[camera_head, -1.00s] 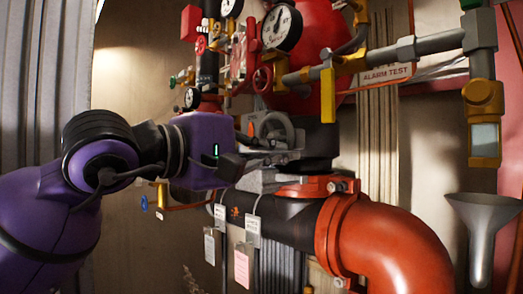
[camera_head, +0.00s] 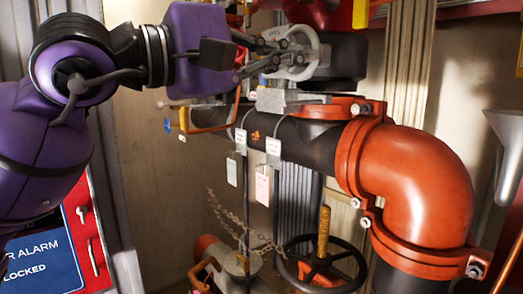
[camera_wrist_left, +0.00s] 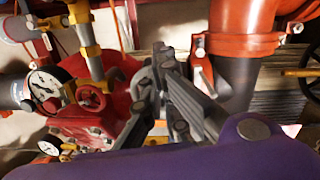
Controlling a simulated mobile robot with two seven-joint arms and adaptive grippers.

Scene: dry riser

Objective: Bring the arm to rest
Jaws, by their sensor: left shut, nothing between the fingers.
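My left arm, purple and black, comes in from the left in the head view. Its gripper (camera_head: 278,62) is shut with nothing in it, in front of a grey wheel-like fitting (camera_head: 300,52) above the black pipe. I cannot tell whether it touches that fitting. In the left wrist view the closed fingers (camera_wrist_left: 172,95) show in the middle, with red valve parts behind and to the left. My right gripper is not in view.
A large orange pipe elbow (camera_head: 420,190) stands to the right. A black handwheel (camera_head: 322,262) is low in the middle. Tags (camera_head: 262,186) hang below the pipe. A red box with a blue sign (camera_head: 45,262) is at lower left. Pressure gauges (camera_wrist_left: 44,85) show in the left wrist view.

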